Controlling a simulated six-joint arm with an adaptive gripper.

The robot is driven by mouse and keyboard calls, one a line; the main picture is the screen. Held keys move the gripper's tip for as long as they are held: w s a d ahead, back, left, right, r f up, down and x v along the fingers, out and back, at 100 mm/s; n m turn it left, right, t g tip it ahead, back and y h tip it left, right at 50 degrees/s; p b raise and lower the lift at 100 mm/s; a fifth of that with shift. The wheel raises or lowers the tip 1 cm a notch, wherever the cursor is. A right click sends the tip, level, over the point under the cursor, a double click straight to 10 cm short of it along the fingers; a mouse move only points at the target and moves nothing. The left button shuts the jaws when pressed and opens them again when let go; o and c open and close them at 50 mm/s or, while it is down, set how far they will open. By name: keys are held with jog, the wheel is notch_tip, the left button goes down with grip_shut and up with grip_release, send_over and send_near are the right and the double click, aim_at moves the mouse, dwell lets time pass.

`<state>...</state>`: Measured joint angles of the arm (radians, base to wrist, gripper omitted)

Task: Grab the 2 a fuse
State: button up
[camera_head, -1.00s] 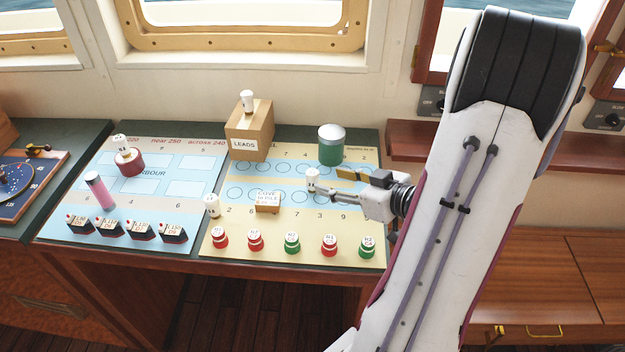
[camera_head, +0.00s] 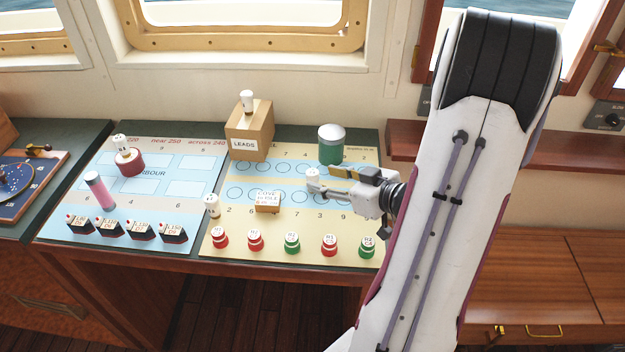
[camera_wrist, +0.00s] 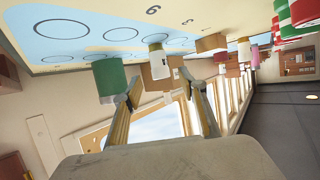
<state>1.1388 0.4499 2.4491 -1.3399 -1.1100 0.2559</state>
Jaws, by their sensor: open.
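Several small white capped cylinders that look like fuses are in view; I cannot read a 2 A mark on any. One white cylinder (camera_head: 312,175) stands on the yellow chart board, right of its middle. My gripper (camera_head: 321,178) is open and reaches in from the right, its fingers on either side of this cylinder or just short of it. In the wrist view the white cylinder (camera_wrist: 155,68) shows between the fingertips (camera_wrist: 160,82); contact is not visible. Other white cylinders are at the board's left edge (camera_head: 212,206), on the LEADS box (camera_head: 247,101) and on a red stand (camera_head: 120,142).
A green canister with a grey lid (camera_head: 331,146) stands close behind the gripper. The LEADS box (camera_head: 248,132) is at the back and a small labelled block (camera_head: 267,202) is to the left. Red and green buoy pieces (camera_head: 292,243) line the front. The blue board (camera_head: 150,205) is left.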

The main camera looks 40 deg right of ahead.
aim_at(317, 177)
jog(key=shift+w, duration=0.1)
jog(key=shift+x, duration=2.5)
jog(key=shift+a, duration=0.1)
jog(key=shift+c, duration=0.4)
grip_shut()
